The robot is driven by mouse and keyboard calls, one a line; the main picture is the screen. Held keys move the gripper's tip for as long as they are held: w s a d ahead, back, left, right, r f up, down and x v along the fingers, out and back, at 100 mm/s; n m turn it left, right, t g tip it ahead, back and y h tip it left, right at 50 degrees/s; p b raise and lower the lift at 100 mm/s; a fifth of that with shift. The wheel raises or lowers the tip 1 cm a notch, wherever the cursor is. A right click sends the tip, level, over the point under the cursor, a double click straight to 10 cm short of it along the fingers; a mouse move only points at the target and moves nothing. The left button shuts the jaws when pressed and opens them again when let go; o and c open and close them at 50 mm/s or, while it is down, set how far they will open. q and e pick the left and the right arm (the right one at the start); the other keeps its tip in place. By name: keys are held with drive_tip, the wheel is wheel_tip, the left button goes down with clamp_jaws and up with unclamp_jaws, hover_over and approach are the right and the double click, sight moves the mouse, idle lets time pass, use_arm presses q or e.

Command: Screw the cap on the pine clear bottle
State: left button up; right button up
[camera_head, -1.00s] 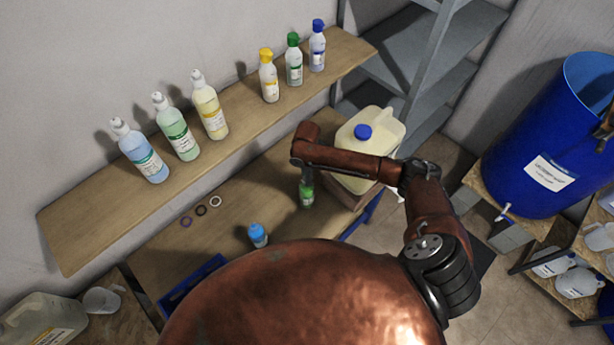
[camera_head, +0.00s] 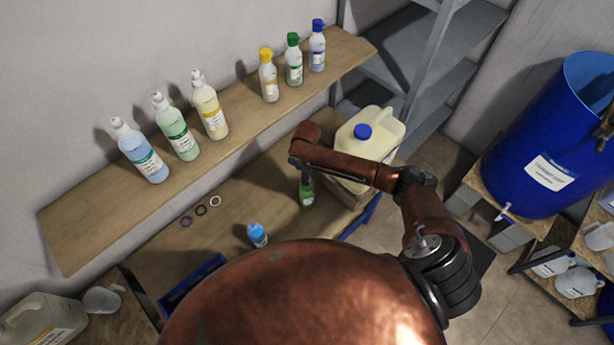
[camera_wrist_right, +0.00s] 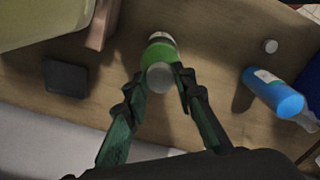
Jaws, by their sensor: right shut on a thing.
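A green bottle (camera_head: 307,194), which I take to be the pine clear one, stands on the lower table below my right arm. In the right wrist view the green bottle (camera_wrist_right: 160,53) lies just beyond my fingertips. My right gripper (camera_wrist_right: 160,82) is shut on a small grey round cap (camera_wrist_right: 159,77), in line with the bottle's top. I cannot tell whether the cap touches the bottle's neck. In the head view my right gripper (camera_head: 306,174) is small and dark, above the bottle. My left gripper is not in view.
A big jug (camera_head: 352,150) stands close right of the green bottle. The shelf (camera_head: 110,222) above holds several bottles.

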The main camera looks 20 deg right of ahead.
drive_tip(key=o, duration=0.4)
drive_tip(key=shift+o, duration=0.2)
drive_tip(key=shift+r, duration=0.15)
drive_tip(key=n, duration=0.5)
drive_tip(key=shift+n, duration=0.4)
drive_tip(key=n, duration=0.5)
drive_tip(key=shift+w, duration=0.1)
drive_tip(key=shift+n, duration=0.4)
